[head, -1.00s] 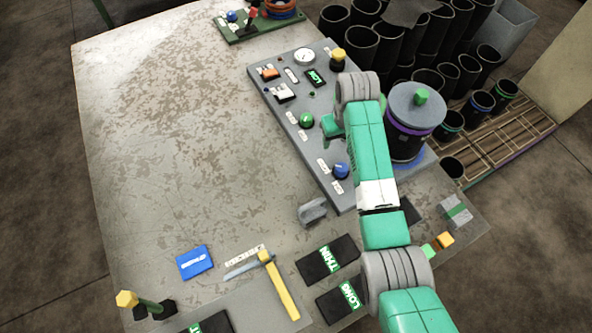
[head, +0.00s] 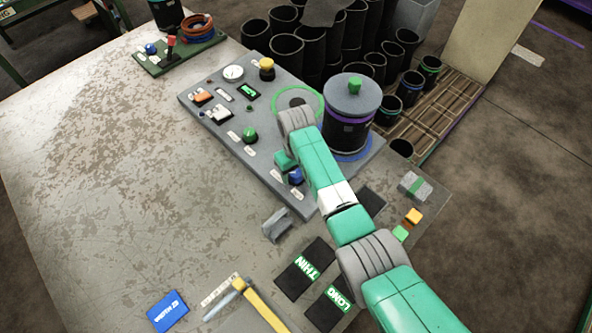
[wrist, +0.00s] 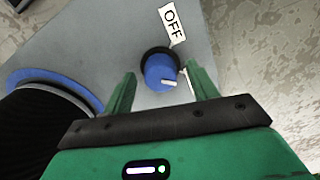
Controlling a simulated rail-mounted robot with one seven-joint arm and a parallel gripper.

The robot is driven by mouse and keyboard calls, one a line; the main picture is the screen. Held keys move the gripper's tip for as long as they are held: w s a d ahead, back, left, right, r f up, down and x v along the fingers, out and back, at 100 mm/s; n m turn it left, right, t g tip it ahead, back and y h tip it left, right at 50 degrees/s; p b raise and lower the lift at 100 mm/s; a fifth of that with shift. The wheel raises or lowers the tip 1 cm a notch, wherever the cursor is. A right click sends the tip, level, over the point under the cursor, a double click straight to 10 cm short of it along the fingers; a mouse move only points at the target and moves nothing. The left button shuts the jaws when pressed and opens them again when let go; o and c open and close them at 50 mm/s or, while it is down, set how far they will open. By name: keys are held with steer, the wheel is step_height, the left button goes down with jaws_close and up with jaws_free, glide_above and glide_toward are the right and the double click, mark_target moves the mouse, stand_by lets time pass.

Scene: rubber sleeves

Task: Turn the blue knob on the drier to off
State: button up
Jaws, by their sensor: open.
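The drier is a grey panel (head: 235,135) with several controls along its left side. Its blue knob (head: 295,176) sits near the panel's front corner, partly covered by my gripper in the head view. In the wrist view the blue knob (wrist: 159,72) has a dark base and a white pointer mark at its lower right. An OFF label (wrist: 172,21) is above it, slightly right; the pointer is not toward that label. My gripper (wrist: 162,84) is open, its green fingers spread either side of the knob with visible gaps. I cannot tell how far down the fingertips reach.
A black cylinder with a grey lid (head: 348,110) stands on the panel behind my arm. A green knob (head: 249,134) is farther up the panel. A grey bracket (head: 277,224) and black THIN (head: 304,268) and LONG (head: 331,299) plates lie in front. The table's left is clear.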

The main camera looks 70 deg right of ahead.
steer(key=c, duration=1)
steer(key=n+p, duration=0.1)
steer(key=n, duration=0.2)
steer(key=shift+r, duration=0.15)
steer(key=n+p, duration=0.1)
steer(key=n, duration=0.3)
steer(key=shift+n+p, duration=0.3)
steer(key=shift+p, duration=0.05)
steer(key=n, duration=0.4)
steer(key=shift+p, duration=0.3)
steer(key=shift+n, duration=2.1)
